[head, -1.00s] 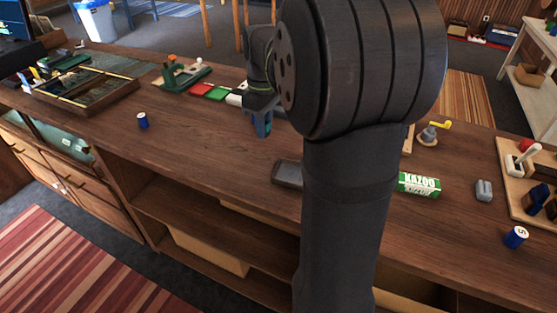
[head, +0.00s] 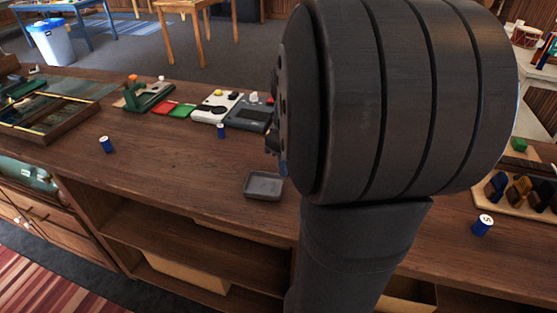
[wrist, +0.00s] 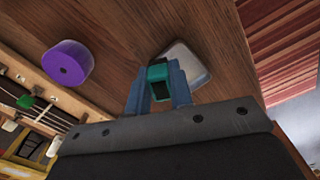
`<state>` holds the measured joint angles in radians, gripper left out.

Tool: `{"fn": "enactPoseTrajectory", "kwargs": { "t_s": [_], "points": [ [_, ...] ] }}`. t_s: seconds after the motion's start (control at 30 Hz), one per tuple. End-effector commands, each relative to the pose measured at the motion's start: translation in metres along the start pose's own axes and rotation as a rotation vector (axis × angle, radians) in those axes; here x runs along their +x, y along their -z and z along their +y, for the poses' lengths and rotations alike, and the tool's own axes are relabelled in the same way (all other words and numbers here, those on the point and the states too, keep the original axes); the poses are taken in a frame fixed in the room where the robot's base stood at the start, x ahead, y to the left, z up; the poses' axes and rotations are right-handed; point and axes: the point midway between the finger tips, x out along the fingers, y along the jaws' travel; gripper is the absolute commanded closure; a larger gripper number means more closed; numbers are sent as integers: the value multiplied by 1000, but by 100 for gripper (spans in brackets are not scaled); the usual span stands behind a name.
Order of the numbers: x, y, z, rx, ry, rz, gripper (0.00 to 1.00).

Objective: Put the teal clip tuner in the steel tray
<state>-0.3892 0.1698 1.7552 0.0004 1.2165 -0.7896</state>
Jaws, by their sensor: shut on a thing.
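The teal clip tuner (wrist: 158,73) is held between the two blue-grey fingers of my gripper (wrist: 159,88) in the wrist view. The gripper is shut on it. The grey steel tray (head: 264,185) lies near the counter's front edge in the head view and looks empty. In the wrist view the tray (wrist: 194,62) shows just beyond and to the right of the fingertips, partly hidden by them. I cannot tell the height of the tuner above it. In the head view my arm hides most of the gripper, and the tuner is not clearly seen.
Blue-and-white spools stand at left (head: 106,145), middle (head: 221,131) and right (head: 483,225). A purple roll (wrist: 68,63) shows in the wrist view. A compartmented wooden case (head: 42,128) sits at left.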

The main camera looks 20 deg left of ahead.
Motion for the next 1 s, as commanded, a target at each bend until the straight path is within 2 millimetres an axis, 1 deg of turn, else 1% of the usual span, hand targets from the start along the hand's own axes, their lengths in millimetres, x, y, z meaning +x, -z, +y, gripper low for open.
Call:
{"fn": "enactPoseTrajectory", "kwargs": {
  "t_s": [0.03, 0.1, 0.2, 0.33, 0.47, 0.6, 0.7, 1.0],
  "points": [
    [8, 12, -5, -6, 3, -3, 100],
    [17, 26, -10, -5, 2, -2, 100],
    [28, 43, -16, -5, 1, -1, 100],
    [35, 56, -20, -2, 0, 0, 100],
    [44, 59, -22, 1, 1, -1, 100],
    [66, 59, -22, 1, 2, -3, 100],
    [75, 59, -22, 1, 1, -1, 100],
    [78, 59, -21, 1, -1, 0, 100]
  ]
}}
